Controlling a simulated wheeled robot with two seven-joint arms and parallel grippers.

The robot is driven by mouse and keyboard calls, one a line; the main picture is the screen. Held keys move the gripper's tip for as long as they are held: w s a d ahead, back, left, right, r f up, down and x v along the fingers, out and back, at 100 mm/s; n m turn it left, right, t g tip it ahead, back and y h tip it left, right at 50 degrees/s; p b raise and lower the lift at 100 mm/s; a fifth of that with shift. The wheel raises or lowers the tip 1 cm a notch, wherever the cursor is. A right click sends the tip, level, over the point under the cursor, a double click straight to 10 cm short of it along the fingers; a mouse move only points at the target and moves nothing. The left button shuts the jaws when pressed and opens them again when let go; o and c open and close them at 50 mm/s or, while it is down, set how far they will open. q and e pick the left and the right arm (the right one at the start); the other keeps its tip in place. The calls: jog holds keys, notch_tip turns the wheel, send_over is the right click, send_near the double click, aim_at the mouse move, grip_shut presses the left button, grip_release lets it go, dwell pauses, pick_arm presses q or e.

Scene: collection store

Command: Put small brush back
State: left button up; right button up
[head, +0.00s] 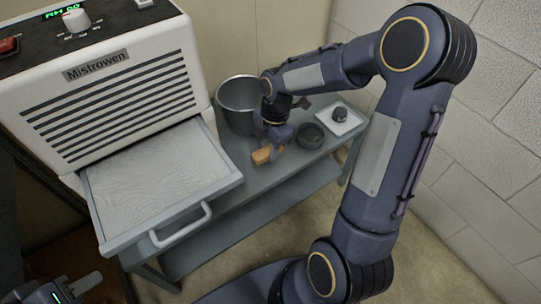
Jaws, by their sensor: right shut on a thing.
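A small orange-brown piece, seemingly the wooden part of the small brush (262,155), is at the front edge of the grey bench. My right gripper (274,147) points down over the bench and is shut on it. The rest of the brush is hidden by the fingers or too small to make out. I cannot tell whether the brush touches the bench top. My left gripper (76,290) is partly in view at the bottom left corner, away from the bench top. I cannot tell whether it is open or shut.
A metal pot (237,97) stands behind my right gripper. A dark round bowl (310,136) and a white tray (353,123) with a small dark object (339,114) are to its right. A white Mistrowen machine (110,100) with its drawer (150,180) pulled out fills the left.

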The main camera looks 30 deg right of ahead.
jog(key=w+f, duration=0.1)
jog(key=w+d+f+b, duration=0.1)
jog(key=f, duration=0.1)
jog(key=w+d+f, duration=0.1)
jog(key=f, duration=0.1)
jog(key=shift+w+d+f+b, duration=0.1)
jog(key=shift+d+b, duration=0.1)
jog(key=shift+b, duration=0.1)
jog(key=shift+w+d+f+b, duration=0.15)
jog(key=shift+f+b, duration=0.2)
jog(key=shift+f, duration=0.6)
jog(key=shift+w+d+f+b, duration=0.1)
jog(key=shift+f+b, duration=0.25)
jog(key=shift+f, duration=0.55)
jog(key=shift+f, duration=0.2)
jog(key=o, duration=0.9)
jog(key=shift+o, duration=0.2)
jog(key=shift+r, duration=0.15)
